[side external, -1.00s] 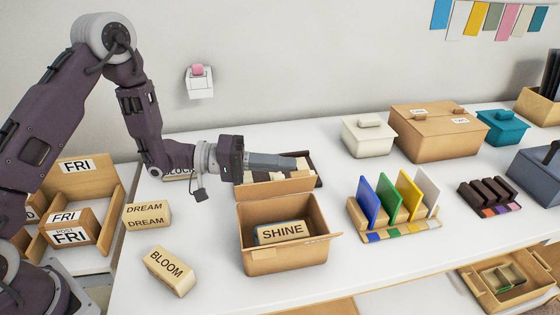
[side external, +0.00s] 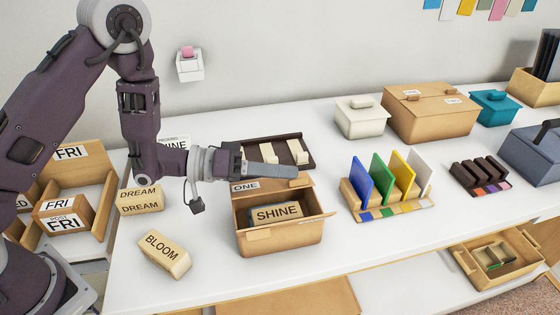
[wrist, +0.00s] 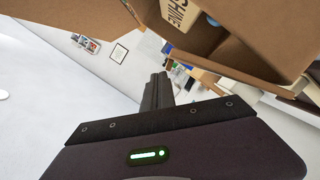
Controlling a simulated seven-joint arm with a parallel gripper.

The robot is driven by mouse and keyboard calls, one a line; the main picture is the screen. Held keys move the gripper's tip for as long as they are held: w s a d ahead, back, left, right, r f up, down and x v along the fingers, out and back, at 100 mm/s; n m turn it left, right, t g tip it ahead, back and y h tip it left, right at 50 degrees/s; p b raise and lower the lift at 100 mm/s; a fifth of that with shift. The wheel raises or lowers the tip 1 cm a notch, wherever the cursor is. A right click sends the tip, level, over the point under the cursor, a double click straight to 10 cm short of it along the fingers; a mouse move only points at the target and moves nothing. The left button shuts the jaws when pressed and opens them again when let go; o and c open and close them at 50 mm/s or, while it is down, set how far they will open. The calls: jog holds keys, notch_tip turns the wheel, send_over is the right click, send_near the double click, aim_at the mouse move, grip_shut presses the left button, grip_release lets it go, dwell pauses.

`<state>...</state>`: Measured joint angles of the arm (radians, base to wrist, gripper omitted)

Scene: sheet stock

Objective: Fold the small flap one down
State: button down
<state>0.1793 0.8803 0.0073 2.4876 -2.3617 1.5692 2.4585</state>
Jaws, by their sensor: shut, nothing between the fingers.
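The open brown box (side external: 285,245) stands near the front of the table, with a wooden SHINE block (side external: 277,213) inside.
A dark tray with pale pieces (side external: 306,153) lies just behind the box. A rack of coloured panels (side external: 388,212) stands to the right. The DREAM block (side external: 142,209) and BLOOM block (side external: 164,255) lie to the left. The box's right flap (side external: 315,218) sticks outward.

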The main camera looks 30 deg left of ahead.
jog(key=shift+s+d+f+m+y, duration=0.25)
jog(key=shift+f+m, duration=0.15)
jog(key=shift+m, duration=0.3)
jog(key=shift+s+d+f+m+y, duration=0.25)
jog(key=shift+f+m, duration=0.15)
jog(key=shift+m, duration=0.3)
notch_tip(320, 180, up, 10)
jog(key=s+d+r+m+g+h, duration=0.1)
jog(key=s+d+r+g, duration=0.1)
jog(key=s+r+g, duration=0.45)
jog(key=s+d+r+m+g+h, duration=0.15)
jog(key=s+r, duration=0.25)
jog(key=s, duration=0.5)
jog(key=s+a+f+n+y, duration=0.3)
jog(key=s+a+f+y, duration=0.2)
jog(key=s+a+y, duration=0.55)
jog(key=a+n+t+y, duration=0.3)
jog(key=a+t+y, duration=0.1)
jog(key=a, duration=0.6)
jog(key=shift+w+f+n, duration=0.15)
jog(key=shift+f+n, duration=0.05)
jog(key=shift+n, duration=0.15)
